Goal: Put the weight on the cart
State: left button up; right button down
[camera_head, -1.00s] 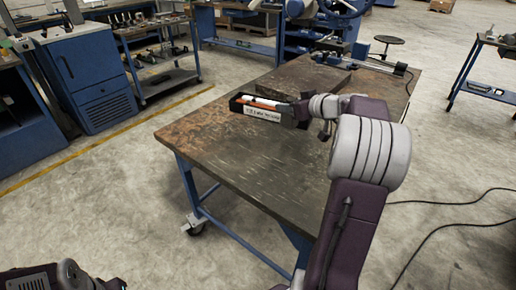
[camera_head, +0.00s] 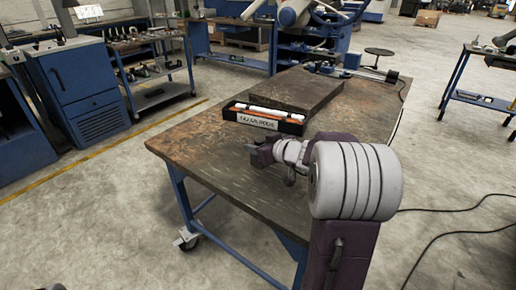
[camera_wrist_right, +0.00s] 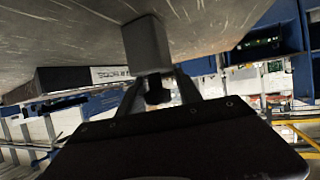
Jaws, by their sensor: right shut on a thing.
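My right gripper (camera_head: 266,153) is over the wheeled workbench, in front of the black tray. In the right wrist view, its fingers (camera_wrist_right: 158,92) are shut on a grey block-shaped weight (camera_wrist_right: 147,45). In the head view the weight (camera_head: 257,156) is small and dark at the fingertips. I cannot tell whether it touches the bench top. A shelved cart (camera_head: 160,90) with tools on it stands at the back left, beyond the bench.
The workbench (camera_head: 205,150) has a worn top and a caster at its near left leg. On it are a labelled black tray (camera_head: 264,118) with white and orange items and a dark slab (camera_head: 300,90). A blue cabinet (camera_head: 95,90) stands left. Floor between the bench and cart is clear.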

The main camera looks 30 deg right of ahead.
jog(key=shift+r, duration=0.2)
jog(key=shift+f, duration=0.1)
jog(key=c, duration=0.8)
grip_release()
jog(key=shift+s, duration=0.1)
